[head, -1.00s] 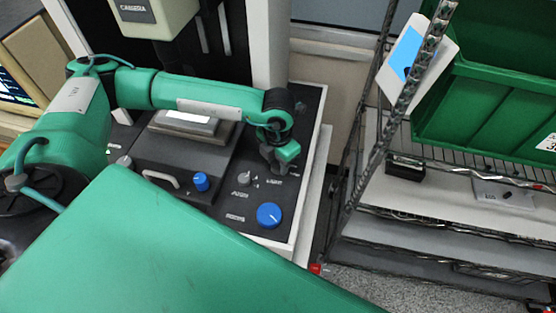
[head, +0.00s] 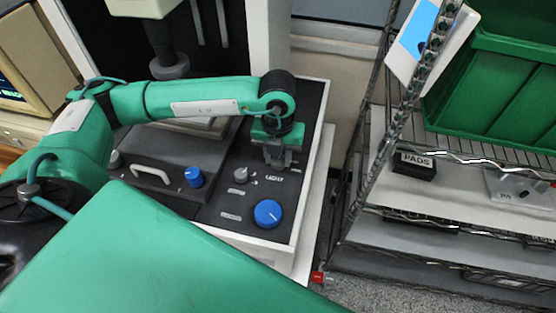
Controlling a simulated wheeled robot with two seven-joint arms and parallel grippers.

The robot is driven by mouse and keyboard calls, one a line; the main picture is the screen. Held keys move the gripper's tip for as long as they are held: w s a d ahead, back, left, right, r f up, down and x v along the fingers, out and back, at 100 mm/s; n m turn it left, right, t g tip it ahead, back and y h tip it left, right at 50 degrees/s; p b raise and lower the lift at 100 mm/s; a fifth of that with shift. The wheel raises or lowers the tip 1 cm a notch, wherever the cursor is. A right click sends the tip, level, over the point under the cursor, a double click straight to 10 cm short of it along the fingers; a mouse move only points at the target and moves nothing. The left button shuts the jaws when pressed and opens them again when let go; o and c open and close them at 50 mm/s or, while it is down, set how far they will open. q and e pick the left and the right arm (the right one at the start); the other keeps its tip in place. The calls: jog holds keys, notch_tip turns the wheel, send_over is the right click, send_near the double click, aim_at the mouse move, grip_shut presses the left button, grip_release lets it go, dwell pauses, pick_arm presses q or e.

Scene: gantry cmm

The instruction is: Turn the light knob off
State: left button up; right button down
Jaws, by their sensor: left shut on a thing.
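My left gripper (head: 276,164) points down at the back right of the dark control panel (head: 216,207). It is shut on a small knob there, just behind a small white label (head: 273,178) that is too small to read with certainty. I take this to be the light knob; the fingers hide nearly all of it, so its setting does not show. My right gripper is not in view.
A grey knob (head: 241,174), a large blue knob (head: 268,213) and a small blue knob (head: 194,177) stand on the panel near the gripper. A handle (head: 151,173) is further left. A wire rack with a green bin (head: 495,95) stands right.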

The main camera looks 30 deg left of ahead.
pick_arm(q)
jog(key=shift+n+b, duration=0.4)
jog(key=shift+n, duration=0.5)
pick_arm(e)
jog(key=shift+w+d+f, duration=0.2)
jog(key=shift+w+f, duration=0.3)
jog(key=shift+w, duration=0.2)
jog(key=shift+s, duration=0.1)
pick_arm(q)
jog(key=o, duration=1)
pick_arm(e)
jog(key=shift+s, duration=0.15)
